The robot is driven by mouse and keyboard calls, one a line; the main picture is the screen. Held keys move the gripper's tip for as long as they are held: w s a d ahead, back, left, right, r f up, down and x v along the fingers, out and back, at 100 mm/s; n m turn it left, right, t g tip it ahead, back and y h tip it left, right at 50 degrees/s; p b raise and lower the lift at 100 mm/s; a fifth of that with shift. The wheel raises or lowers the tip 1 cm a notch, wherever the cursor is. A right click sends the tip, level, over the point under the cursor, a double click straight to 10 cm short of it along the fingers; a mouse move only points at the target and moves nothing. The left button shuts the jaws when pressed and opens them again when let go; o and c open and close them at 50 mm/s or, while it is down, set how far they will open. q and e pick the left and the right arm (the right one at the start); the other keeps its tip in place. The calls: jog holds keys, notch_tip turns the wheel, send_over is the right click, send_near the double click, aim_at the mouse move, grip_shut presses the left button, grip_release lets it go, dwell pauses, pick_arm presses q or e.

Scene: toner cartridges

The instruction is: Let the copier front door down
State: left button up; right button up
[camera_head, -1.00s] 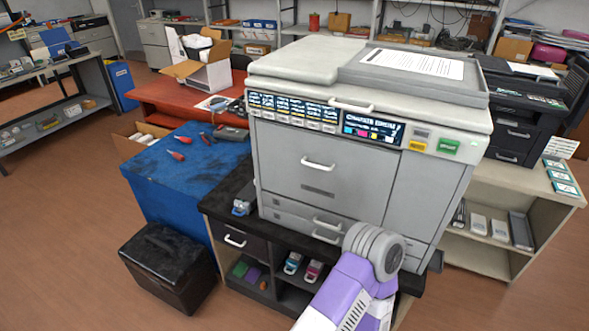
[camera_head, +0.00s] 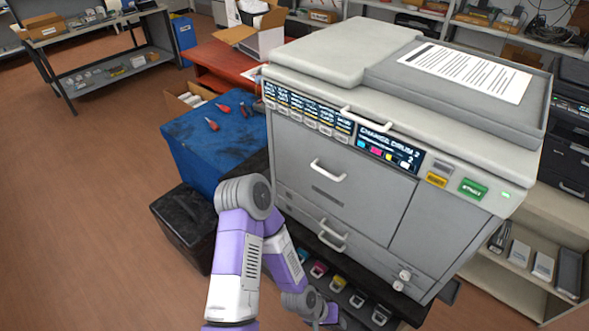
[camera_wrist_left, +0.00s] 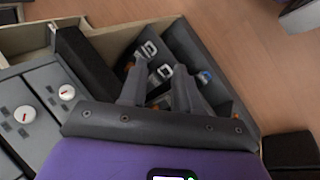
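The grey copier (camera_head: 400,150) stands upright on a dark cabinet. Its front door (camera_head: 310,155) is a large flat panel with a white handle (camera_head: 328,171), and it is shut flush with the body. My left arm comes up in front of the copier's lower left, and its wrist end (camera_head: 318,307) is low, below the door and near the cabinet shelf. In the left wrist view my left gripper (camera_wrist_left: 159,85) shows two spread fingers with nothing held between them. It is apart from the door handle. My right gripper is not in view.
Several coloured cartridges (camera_head: 338,284) sit on the shelf under the copier. A blue-topped bench (camera_head: 215,140) with red-handled tools and a black box (camera_head: 187,225) stand to the left. Floor at the left is free. The wrist view shows grey panels with red-marked white knobs (camera_wrist_left: 25,114).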

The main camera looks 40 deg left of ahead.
pick_arm(q)
jog(key=w+a+r+n+t+p, duration=0.2)
jog(key=w+r+p, duration=0.1)
jog(key=r, duration=0.3)
jog(key=w+a+r+n+t+p, duration=0.1)
jog(key=w+a+r+n+p, duration=0.1)
jog(key=r, duration=0.4)
jog(key=n+t+y+p, duration=0.4)
jog(key=n+t+p, duration=0.35)
jog(key=p, duration=0.35)
send_near(324, 173)
jog(key=f, duration=0.1)
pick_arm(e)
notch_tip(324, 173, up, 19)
pick_arm(q)
jog(key=shift+t, duration=0.45)
jog(key=b+x, duration=0.4)
jog(key=x, duration=0.6)
jog(key=shift+s, duration=0.1)
jog(key=shift+r, duration=0.15)
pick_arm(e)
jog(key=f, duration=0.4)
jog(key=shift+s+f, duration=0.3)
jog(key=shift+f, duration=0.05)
pick_arm(q)
grip_shut()
